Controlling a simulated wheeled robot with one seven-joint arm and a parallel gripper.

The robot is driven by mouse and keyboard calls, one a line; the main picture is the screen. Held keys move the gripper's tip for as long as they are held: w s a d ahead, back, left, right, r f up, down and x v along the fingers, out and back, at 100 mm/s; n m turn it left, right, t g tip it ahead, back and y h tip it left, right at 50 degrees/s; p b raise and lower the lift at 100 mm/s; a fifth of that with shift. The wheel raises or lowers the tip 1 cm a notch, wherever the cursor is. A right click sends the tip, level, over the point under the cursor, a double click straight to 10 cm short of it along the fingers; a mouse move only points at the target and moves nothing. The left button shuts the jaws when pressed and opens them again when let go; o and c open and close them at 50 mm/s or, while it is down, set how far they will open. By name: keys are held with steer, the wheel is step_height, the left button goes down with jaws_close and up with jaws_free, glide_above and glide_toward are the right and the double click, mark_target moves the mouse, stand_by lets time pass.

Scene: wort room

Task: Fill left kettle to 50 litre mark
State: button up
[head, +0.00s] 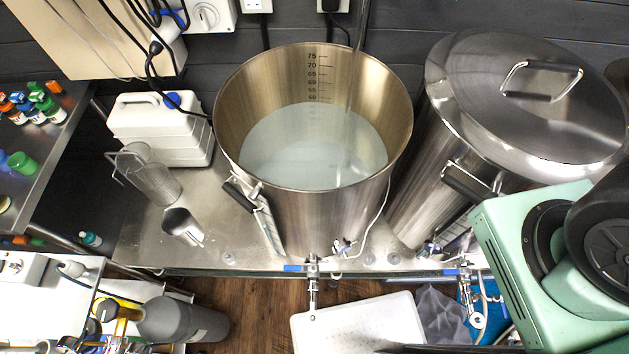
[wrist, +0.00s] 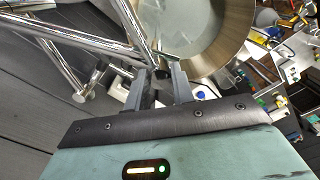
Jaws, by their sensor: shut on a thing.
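The left kettle (head: 290,218) is an open steel pot in the middle of the head view. Pale, clear water (head: 300,150) fills its lower part. The scale on its far inner wall (head: 314,75) starts at 75 at the top. The water surface meets the wall just below the lowest clear figures, which are too small to read surely. A thin stream seems to fall from a pipe (head: 362,30) at the back. In the wrist view, my gripper (wrist: 164,78) is shut on a small tap part among chrome pipes (wrist: 85,38), beside the kettle rim (wrist: 240,35).
A lidded steel kettle (head: 520,90) stands to the right. A white board (head: 358,325) lies below in front.

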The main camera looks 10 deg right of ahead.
steer(key=shift+r+n+p, duration=0.15)
steer(key=shift+n+p, duration=0.3)
steer(key=shift+n, duration=0.65)
steer(key=n, duration=0.2)
steer(key=shift+n, duration=0.3)
stand_by(6.4)
